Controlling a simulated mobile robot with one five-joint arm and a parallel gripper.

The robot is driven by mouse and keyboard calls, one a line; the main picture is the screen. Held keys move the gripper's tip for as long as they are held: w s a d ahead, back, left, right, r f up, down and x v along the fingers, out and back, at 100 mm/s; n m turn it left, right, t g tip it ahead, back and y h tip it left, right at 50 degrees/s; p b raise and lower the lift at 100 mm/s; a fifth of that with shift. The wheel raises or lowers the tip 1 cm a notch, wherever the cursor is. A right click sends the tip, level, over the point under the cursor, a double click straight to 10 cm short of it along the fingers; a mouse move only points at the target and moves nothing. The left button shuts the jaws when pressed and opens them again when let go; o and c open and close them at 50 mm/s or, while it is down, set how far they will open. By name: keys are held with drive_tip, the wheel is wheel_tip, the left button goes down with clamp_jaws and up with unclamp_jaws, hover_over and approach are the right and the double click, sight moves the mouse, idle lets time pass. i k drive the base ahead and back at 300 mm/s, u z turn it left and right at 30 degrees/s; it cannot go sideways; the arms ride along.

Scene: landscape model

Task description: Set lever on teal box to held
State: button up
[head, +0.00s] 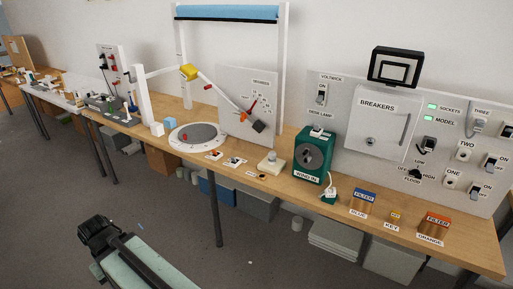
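The teal box (314,155) stands on the wooden bench, right of centre in the head view. It has a dark round face on its front and a white label below that reads something like "WIND IN". A small pale and dark piece (319,132) sits on its top; I cannot tell whether this is the lever, or how it is set. A white plug with a cord (329,194) is at its right front corner. A dark part of my arm (100,233) shows at the lower left, well away from the box. I cannot make out its gripper fingers.
The wooden bench (290,189) runs along the wall. A grey breaker panel (384,125) stands behind and right of the box. Filter blocks, blue (363,202) and orange (432,226), lie to the right. A round turntable (199,136) is to the left. Open floor lies before the bench.

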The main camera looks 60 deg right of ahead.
sight(316, 126)
drive_tip(key=z, duration=2.2)
